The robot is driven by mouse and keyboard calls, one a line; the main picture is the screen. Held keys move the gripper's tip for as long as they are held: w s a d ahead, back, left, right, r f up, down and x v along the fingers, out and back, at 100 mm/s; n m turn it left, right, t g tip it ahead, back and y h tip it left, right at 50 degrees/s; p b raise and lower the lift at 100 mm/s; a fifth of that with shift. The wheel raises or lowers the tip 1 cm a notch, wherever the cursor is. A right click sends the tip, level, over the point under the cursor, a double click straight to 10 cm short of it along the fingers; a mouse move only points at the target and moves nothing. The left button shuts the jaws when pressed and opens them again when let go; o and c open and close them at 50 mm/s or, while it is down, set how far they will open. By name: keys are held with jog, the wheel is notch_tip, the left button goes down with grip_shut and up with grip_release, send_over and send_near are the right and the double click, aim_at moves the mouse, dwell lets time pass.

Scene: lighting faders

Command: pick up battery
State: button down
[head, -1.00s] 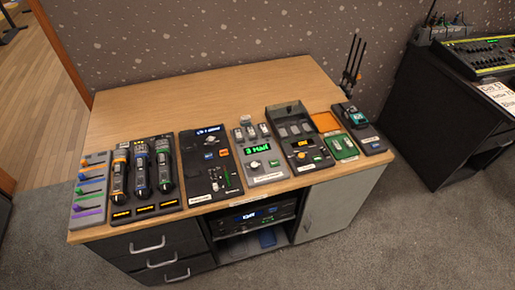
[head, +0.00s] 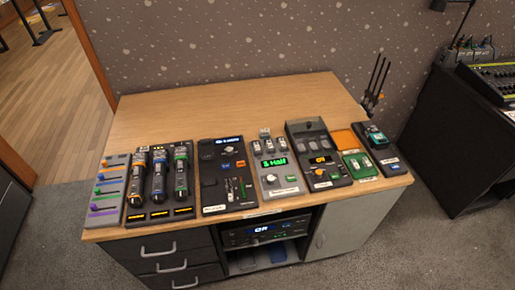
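No thing in the head view can be told as the battery for certain. Small grey-white pieces (head: 310,143) sit in a row in the dark open-topped unit (head: 307,125). Small upright green and pale pieces (head: 232,188) stand on the black panel (head: 209,176) left of the middle; they are too small to name. An open case with a green base (head: 359,164) and orange lid (head: 344,140) holds a small pale item. My gripper is not in view.
The wooden desk (head: 220,101) is bare behind the devices. Coloured faders (head: 110,190) and three handheld microphones (head: 159,176) lie at the left. A dark unit with a teal piece (head: 375,134) is at the right end, near upright black rods (head: 377,78). Another desk stands at right.

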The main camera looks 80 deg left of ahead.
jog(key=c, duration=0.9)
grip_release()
